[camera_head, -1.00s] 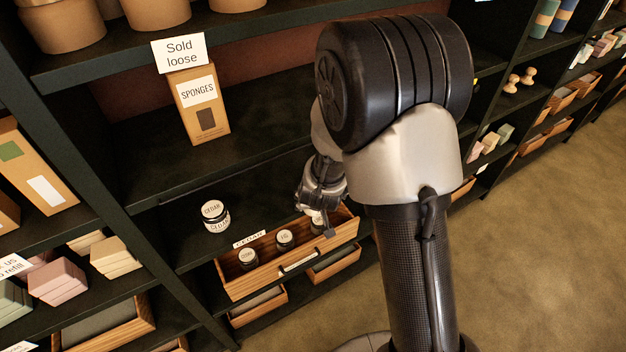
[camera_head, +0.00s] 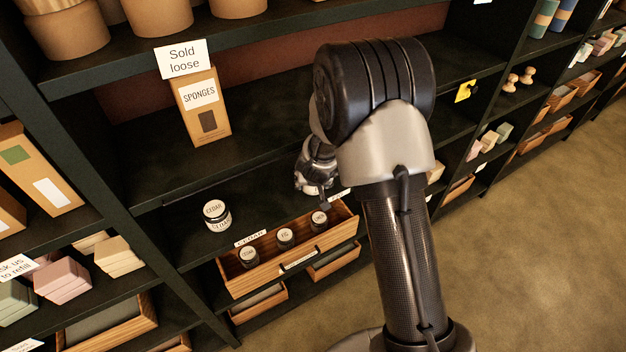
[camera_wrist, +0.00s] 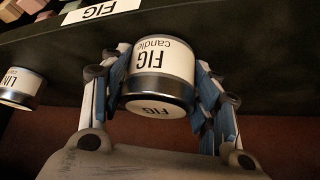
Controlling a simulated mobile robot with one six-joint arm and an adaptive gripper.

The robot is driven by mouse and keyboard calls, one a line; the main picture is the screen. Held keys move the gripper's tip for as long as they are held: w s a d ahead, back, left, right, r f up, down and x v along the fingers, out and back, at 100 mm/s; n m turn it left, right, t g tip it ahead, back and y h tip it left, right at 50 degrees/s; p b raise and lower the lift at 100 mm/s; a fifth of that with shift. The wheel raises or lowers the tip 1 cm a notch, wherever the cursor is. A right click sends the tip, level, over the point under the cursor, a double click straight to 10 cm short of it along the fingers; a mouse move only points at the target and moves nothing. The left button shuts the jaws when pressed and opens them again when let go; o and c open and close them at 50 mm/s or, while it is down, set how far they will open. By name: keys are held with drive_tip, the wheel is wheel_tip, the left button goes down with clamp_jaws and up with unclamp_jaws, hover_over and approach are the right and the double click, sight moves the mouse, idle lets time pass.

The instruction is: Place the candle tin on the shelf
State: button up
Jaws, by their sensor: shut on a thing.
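My gripper (camera_wrist: 160,85) is shut on a candle tin (camera_wrist: 163,62), with blue-lined fingers on both sides of it. The tin has a white label reading FIG and a dark, shiny band, and appears upside down in the wrist view. In the head view my gripper (camera_head: 318,185) is above the right part of the shelf (camera_head: 182,250), and the held tin cannot be made out there. A FIG card (camera_wrist: 103,10) lies at the shelf edge in the wrist view. Whether the tin touches the shelf is unclear.
A CEDAR tin (camera_head: 217,216) stands on the shelf at left. An open wooden drawer (camera_head: 262,282) below holds three tins. Another tin (camera_wrist: 20,86) stands left of my gripper in the wrist view. A sponges box (camera_head: 203,108) stands on the shelf above.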

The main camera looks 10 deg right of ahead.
drive_tip(key=o, duration=1.1)
drive_tip(key=shift+f, duration=0.1)
drive_tip(key=shift+o, duration=0.2)
drive_tip(key=shift+s+r+p, duration=0.15)
drive_tip(key=shift+r+p, duration=0.15)
drive_tip(key=shift+r, duration=0.15)
drive_tip(key=p+v, duration=0.2)
drive_tip(key=v, duration=0.3)
drive_tip(key=shift+s+r, duration=0.1)
drive_tip(key=s+a+b, duration=0.2)
drive_tip(key=s, duration=0.9)
wheel_tip(320, 180, up, 8)
drive_tip(key=s+a+y, duration=0.2)
drive_tip(key=s+d+r+n+g, duration=0.1)
drive_tip(key=s+d+r, duration=0.1)
drive_tip(key=s+r, duration=0.5)
drive_tip(key=s+d+r+g+h, duration=0.1)
drive_tip(key=s+d+r, duration=0.1)
drive_tip(key=s+r, duration=0.5)
drive_tip(key=s, duration=0.6)
drive_tip(key=shift+d+n, duration=0.25)
drive_tip(key=shift+n, duration=0.15)
